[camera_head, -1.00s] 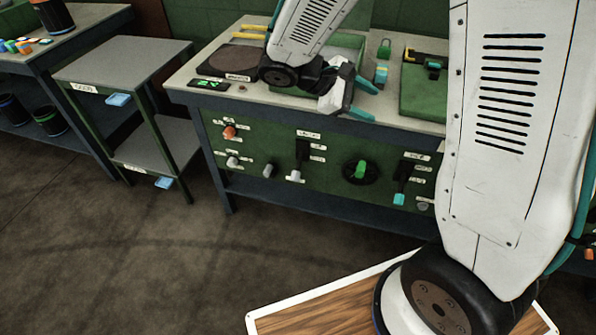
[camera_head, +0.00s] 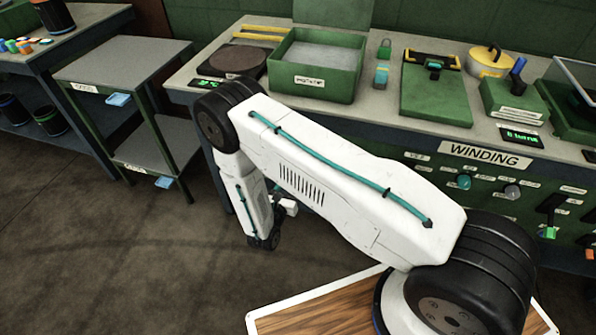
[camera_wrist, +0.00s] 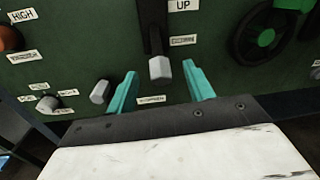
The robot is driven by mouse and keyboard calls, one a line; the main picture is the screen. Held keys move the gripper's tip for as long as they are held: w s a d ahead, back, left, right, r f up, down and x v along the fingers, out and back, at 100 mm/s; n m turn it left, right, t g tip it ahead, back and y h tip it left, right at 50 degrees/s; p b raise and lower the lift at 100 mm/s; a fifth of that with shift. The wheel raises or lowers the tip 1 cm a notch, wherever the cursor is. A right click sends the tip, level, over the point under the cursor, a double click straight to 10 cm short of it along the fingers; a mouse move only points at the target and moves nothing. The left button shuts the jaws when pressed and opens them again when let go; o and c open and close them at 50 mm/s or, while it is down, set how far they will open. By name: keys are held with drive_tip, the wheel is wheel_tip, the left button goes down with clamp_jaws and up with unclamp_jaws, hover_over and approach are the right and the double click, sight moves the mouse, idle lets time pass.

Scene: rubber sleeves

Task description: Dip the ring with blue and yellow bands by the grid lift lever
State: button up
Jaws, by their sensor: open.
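In the wrist view a lever with a black arm and grey handle (camera_wrist: 160,69) hangs on the green panel below an "UP" label; smaller labels beside it are hard to read. My gripper (camera_wrist: 160,67) is open, its two teal fingers to the left and right of the handle in the picture, with gaps on both sides. In the head view my arm hides this lever and the fingers.
In the wrist view a grey knob (camera_wrist: 100,92) is close left of the left finger, and a black wheel with a green knob (camera_wrist: 265,37) is at upper right. In the head view a grey shelf cart (camera_head: 120,72) stands left of the bench. The floor between is clear.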

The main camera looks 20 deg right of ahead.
drive_tip(key=x, duration=0.5)
drive_tip(key=f+x, duration=0.1)
drive_tip(key=x, duration=0.1)
drive_tip(key=shift+w+d, duration=0.1)
drive_tip(key=shift+w, duration=0.15)
drive_tip(key=shift+r, duration=0.1)
clamp_jaws()
